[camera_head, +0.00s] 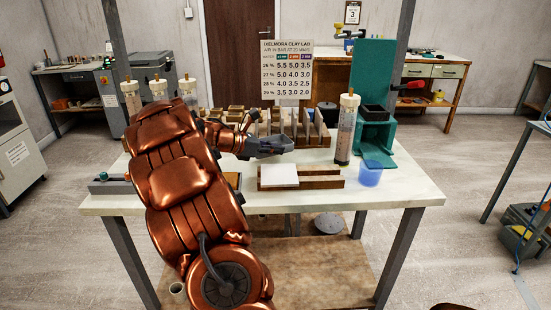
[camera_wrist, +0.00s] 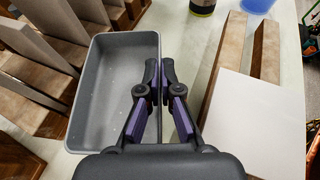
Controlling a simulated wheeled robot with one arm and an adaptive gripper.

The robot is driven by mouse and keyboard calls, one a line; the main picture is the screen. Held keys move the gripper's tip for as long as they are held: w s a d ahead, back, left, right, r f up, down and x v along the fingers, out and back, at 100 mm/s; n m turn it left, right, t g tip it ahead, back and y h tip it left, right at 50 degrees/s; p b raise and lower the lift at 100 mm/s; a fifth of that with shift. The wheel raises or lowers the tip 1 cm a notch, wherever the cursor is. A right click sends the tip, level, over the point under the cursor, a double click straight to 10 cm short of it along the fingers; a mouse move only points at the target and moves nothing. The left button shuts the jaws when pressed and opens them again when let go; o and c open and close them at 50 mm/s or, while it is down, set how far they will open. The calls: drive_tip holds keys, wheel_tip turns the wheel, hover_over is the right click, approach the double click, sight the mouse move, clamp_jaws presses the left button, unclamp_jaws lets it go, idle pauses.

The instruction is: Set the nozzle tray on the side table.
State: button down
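The nozzle tray appears to be the grey, open rectangular tray (camera_head: 268,148) on or just above the middle of the white-topped table (camera_head: 385,200). In the wrist view the tray (camera_wrist: 113,85) looks empty apart from small pale specks. My gripper (camera_wrist: 160,72) straddles its right wall, one finger inside and one outside. The dark fingertips are drawn close together with the wall between them. In the head view my copper arm hides much of the gripper (camera_head: 246,142). I cannot tell whether the tray is clear of the tabletop. Which table is the side table is not marked.
Wooden dividers (camera_wrist: 45,60) stand close left of the tray. A white tile (camera_head: 279,175) on wooden bars, a clay tube (camera_head: 346,135), a blue cup (camera_head: 370,174) and a teal stand (camera_head: 372,100) are nearby. Another table (camera_head: 516,140) stands at the right edge, across open floor.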

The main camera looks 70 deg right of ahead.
sight(269, 156)
drive_tip(key=shift+f, duration=1.5)
drive_tip(key=shift+f, duration=0.1)
drive_tip(key=c, duration=1.3)
unclamp_jaws()
